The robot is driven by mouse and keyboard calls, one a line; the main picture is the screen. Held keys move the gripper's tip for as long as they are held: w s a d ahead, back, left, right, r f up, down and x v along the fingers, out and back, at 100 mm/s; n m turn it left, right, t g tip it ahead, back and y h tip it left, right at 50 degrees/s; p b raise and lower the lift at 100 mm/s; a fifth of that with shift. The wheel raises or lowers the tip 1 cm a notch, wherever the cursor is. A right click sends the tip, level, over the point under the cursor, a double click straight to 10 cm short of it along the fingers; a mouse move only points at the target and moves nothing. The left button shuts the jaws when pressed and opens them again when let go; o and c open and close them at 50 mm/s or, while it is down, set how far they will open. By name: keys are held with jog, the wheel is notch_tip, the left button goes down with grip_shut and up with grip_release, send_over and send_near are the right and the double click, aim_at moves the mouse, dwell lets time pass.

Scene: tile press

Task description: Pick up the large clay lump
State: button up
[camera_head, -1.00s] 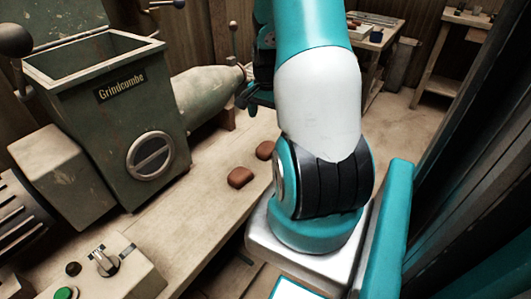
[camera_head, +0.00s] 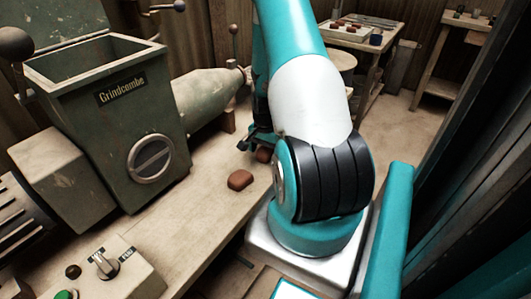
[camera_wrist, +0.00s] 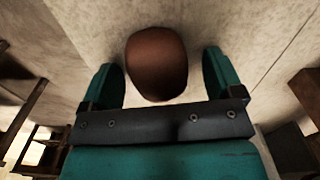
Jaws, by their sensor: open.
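Two reddish-brown clay lumps lie on the wooden bench. The nearer lump (camera_head: 240,180) is fully in view in the head view. The farther lump (camera_head: 264,155) is partly hidden by my arm and gripper. I cannot tell from its visible part which lump is larger. My gripper (camera_head: 255,143) is low over the bench at the farther lump. In the wrist view one clay lump (camera_wrist: 157,62) sits between the two open teal fingers of my gripper (camera_wrist: 160,68), with a gap on each side.
A control box (camera_head: 105,270) with a knob and green button is at the lower left. A side table (camera_head: 365,45) carries a tray behind my arm.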

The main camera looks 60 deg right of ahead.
jog(key=c, duration=1.1)
jog(key=shift+r, duration=0.1)
